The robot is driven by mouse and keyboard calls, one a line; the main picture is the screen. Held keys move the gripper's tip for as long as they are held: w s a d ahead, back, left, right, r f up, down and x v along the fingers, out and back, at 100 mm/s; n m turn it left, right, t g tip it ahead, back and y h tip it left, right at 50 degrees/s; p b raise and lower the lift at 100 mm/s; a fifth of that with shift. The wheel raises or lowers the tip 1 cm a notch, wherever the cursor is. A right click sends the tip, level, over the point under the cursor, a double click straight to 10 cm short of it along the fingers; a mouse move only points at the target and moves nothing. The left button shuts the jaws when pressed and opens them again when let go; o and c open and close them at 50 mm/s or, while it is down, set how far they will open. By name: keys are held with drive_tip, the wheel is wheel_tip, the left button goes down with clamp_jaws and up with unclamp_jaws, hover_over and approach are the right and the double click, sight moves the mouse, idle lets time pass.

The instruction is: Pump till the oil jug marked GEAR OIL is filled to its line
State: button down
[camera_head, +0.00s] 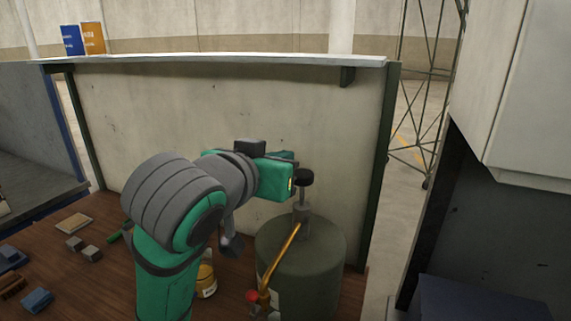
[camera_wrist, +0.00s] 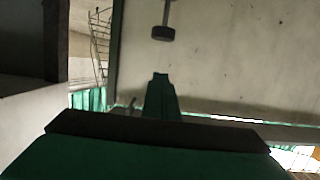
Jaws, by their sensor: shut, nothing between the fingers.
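A dark green oil drum (camera_head: 300,262) stands at the right end of the wooden bench, with a hand pump on top. The pump has a thin upright rod with a black knob (camera_head: 304,177). A brass spout (camera_head: 281,258) slopes down to the left of the drum. My gripper (camera_head: 290,181) is shut and empty, close to the left of the knob. In the wrist view its closed fingers (camera_wrist: 160,78) point towards the knob (camera_wrist: 163,33), with a gap in the picture. A container with a yellow label (camera_head: 207,281) stands behind my arm, partly hidden; its marking and oil level cannot be read.
A red knob (camera_head: 253,296) sits by the spout's lower end. Small grey blocks (camera_head: 84,247), a tan pad (camera_head: 73,223) and blue items (camera_head: 37,299) lie on the bench at left. A shelf (camera_head: 220,60) with two boxes runs above the back panel.

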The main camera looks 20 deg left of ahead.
hover_over(303, 172)
drive_tip(key=s, duration=0.4)
wheel_tip(303, 172, down, 2)
wheel_tip(303, 172, down, 4)
drive_tip(key=shift+w+a+f, duration=0.1)
drive_tip(key=shift+f, duration=3)
drive_tip(key=shift+r, duration=0.1)
wheel_tip(303, 172, up, 5)
drive_tip(key=shift+f, duration=0.15)
drive_tip(key=v, duration=1)
